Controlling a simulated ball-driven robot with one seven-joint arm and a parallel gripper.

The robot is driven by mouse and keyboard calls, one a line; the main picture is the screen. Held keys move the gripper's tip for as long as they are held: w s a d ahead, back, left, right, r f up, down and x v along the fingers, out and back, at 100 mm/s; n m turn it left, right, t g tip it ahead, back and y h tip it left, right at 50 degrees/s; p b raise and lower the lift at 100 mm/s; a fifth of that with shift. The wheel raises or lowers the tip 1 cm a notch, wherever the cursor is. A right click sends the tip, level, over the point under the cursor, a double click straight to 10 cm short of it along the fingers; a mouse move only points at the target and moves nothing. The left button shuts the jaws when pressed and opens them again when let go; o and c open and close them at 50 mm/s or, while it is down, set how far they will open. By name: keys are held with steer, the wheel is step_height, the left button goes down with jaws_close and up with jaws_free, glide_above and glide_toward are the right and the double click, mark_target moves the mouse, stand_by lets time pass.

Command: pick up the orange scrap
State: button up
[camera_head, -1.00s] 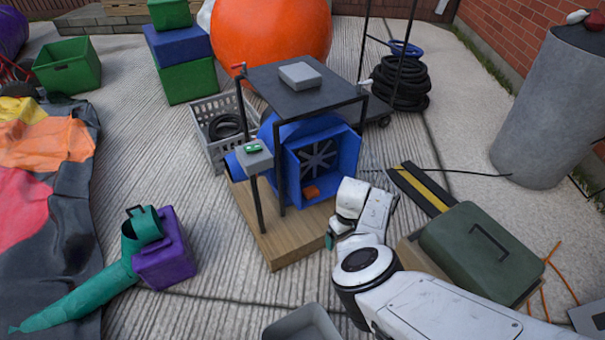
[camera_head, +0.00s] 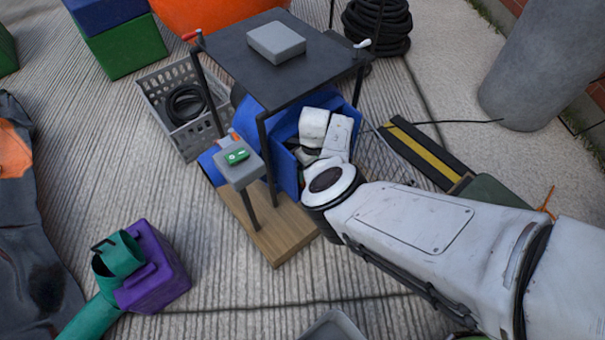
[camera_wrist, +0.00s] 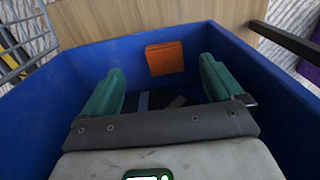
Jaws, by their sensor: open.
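The orange scrap (camera_wrist: 165,58) is a small flat orange piece in the wrist view. It rests against the inner wall of the blue blower housing (camera_wrist: 90,58), beyond my fingertips and roughly between their lines. My gripper (camera_wrist: 160,80) has its two green fingers apart, with nothing between them. It reaches into the open mouth of the housing. In the head view the blue housing (camera_head: 286,130) sits on a wooden base (camera_head: 277,240) under a dark table top. My arm covers the scrap and the fingers there.
A dark table top (camera_head: 255,62) on thin posts stands over the housing. A grey switch box (camera_head: 238,172) on a post is at its left. A wire grille (camera_wrist: 27,32) stands beside the opening. A grey crate (camera_head: 160,95) and a purple box (camera_head: 155,275) are on the ground.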

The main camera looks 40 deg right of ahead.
steer(key=shift+s+a+f+b, duration=0.1)
steer(key=shift+a+f+b, duration=0.05)
steer(key=shift+f+b, duration=1.4)
steer(key=shift+s+a+f+b, duration=0.1)
steer(key=shift+f+b, duration=0.85)
steer(key=shift+f, duration=1.05)
steer(key=shift+r, duration=0.1)
steer(key=shift+c, duration=0.3)
steer(key=c, duration=1.1)
